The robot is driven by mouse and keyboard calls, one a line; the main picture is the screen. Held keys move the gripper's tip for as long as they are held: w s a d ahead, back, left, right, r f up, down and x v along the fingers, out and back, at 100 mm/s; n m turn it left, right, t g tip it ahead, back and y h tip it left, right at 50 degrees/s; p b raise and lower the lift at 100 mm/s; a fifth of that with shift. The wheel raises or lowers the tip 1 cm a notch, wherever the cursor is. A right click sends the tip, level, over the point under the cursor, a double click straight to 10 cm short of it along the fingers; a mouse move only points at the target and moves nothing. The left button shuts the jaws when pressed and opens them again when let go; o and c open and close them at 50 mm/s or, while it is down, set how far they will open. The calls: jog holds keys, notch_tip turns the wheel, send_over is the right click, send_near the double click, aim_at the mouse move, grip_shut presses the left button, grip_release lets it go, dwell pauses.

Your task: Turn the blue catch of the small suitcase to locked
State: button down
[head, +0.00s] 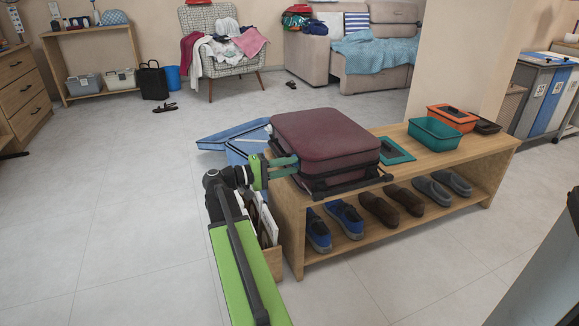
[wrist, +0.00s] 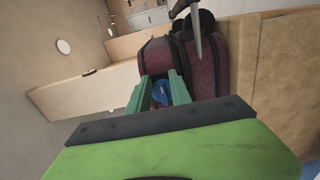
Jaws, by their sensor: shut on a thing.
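The small suitcase (head: 325,145) is dark red and lies flat on the left end of the wooden bench. It also shows in the wrist view (wrist: 207,70) just beyond my gripper. My gripper (head: 292,163) reaches the suitcase's left side near its front corner. In the wrist view the blue catch (wrist: 161,93) sits between the two green fingers of my gripper (wrist: 160,80), which are shut on it. The fingers cover part of the catch, and I cannot tell which way it is turned. In the head view the catch is hidden.
The wooden bench (head: 455,160) holds a green-blue tray (head: 396,150), a teal bin (head: 434,134) and an orange bin (head: 452,117). Several shoes stand on its lower shelf. A blue open container (head: 235,138) lies behind my gripper.

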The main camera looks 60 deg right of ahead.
jog(key=shift+w+d, duration=0.2)
jog(key=shift+w, duration=0.05)
jog(key=c, duration=1.3)
grip_release()
jog(key=shift+o, duration=1.3)
jog(key=shift+a, duration=0.15)
jog(key=v, duration=1.7)
jog(key=shift+a, duration=0.1)
